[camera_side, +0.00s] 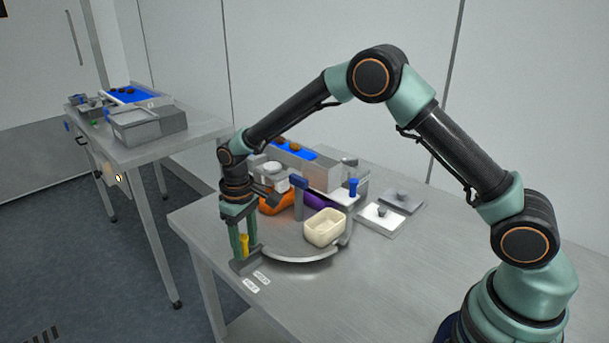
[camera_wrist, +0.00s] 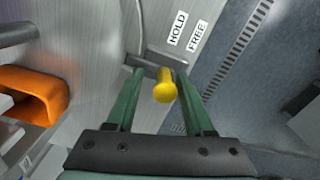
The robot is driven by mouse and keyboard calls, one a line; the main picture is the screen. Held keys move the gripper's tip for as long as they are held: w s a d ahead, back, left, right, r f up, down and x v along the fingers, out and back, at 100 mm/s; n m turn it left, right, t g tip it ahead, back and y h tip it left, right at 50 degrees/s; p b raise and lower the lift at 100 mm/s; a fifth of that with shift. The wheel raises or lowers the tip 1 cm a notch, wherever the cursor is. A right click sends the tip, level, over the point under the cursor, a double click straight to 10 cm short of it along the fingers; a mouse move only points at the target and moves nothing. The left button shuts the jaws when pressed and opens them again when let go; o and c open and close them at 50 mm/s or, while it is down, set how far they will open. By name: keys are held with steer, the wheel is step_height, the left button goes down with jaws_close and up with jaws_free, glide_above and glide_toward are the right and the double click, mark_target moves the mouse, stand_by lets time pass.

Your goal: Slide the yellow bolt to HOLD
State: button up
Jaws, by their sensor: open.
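The yellow bolt (camera_wrist: 165,86) is a short upright knob with a round top, standing on a small grey block (camera_wrist: 141,60). In the side view the bolt (camera_side: 244,245) is at the table's front left corner. My gripper (camera_side: 243,252) reaches down over it with green fingers. In the wrist view my gripper (camera_wrist: 160,73) is open, one finger on each side of the bolt, with gaps visible. The HOLD label (camera_wrist: 177,28) and the FREE label (camera_wrist: 197,35) lie beside the block. Which label the bolt lines up with is unclear.
A curved grey rail (camera_side: 300,259) runs right from near the block. A cream tub (camera_side: 324,228), an orange bin (camera_side: 275,203) and a blue-topped post (camera_side: 299,190) stand behind. The table edge is close by on the bolt's outer side.

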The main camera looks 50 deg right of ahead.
mark_target(244, 235)
step_height(244, 235, up, 12)
stand_by(0.6)
steer(key=shift+r, duration=0.15)
steer(key=s+d+r+m+t, duration=0.1)
steer(key=s+d+r+t, duration=0.2)
steer(key=s+d+r, duration=0.5)
steer(key=s+d+m+t, duration=0.2)
steer(key=s+d, duration=0.1)
steer(key=s, duration=0.9)
steer(key=shift+d+r+t, duration=0.3)
steer(key=shift+d+r, duration=0.05)
steer(key=shift+r, duration=0.05)
stand_by(0.4)
